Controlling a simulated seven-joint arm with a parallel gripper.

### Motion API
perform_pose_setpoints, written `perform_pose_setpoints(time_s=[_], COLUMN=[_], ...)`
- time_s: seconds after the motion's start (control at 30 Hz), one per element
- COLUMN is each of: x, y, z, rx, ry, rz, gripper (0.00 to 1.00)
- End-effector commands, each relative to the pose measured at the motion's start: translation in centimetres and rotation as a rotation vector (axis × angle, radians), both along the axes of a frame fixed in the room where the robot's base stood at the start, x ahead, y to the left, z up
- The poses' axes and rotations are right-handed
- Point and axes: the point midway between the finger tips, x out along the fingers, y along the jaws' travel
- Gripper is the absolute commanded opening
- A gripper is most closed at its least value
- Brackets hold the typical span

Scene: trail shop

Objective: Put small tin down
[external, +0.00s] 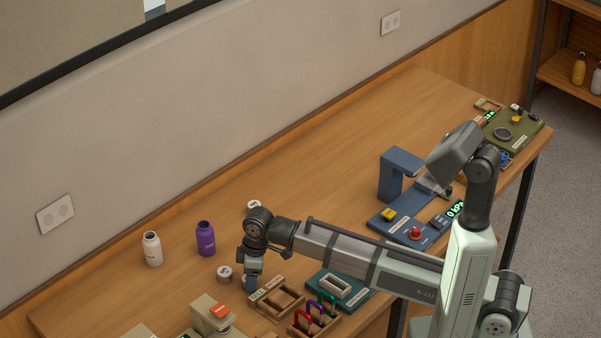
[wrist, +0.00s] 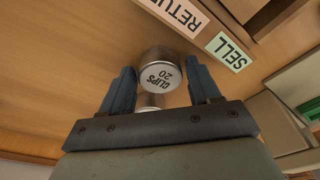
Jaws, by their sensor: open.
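A small silver tin labelled "CLIPS 20" (wrist: 161,76) stands on the table, between and slightly beyond my fingertips in the wrist view. A second round tin (wrist: 150,102) shows partly behind it, nearer the palm and mostly hidden by my gripper. My gripper (wrist: 160,85) is open, with a finger on each side of the tins; I cannot tell whether either finger touches one. In the external view my gripper (external: 251,285) points down at the table, with a tin (external: 224,273) just to its left. Another tin (external: 254,205) stands farther back.
A white bottle (external: 152,249) and a purple bottle (external: 206,239) stand to the left. Coloured carabiners (external: 318,310) and a teal scale-like block (external: 340,289) are nearby. The table's back middle is clear.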

Motion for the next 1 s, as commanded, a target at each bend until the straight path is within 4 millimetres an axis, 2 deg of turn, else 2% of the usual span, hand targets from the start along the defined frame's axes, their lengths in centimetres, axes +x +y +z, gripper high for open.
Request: perform_pose_setpoints(time_s=[0.27,0.77,1.0], x=[0.00,0.00,0.01], y=[0.06,0.05,0.07], z=[-0.43,-0.41,-0.19], rx=[0.000,0.000,0.001], ry=[0.000,0.000,0.000], rz=[0.000,0.000,0.000], gripper=[0.62,0.15,0.14])
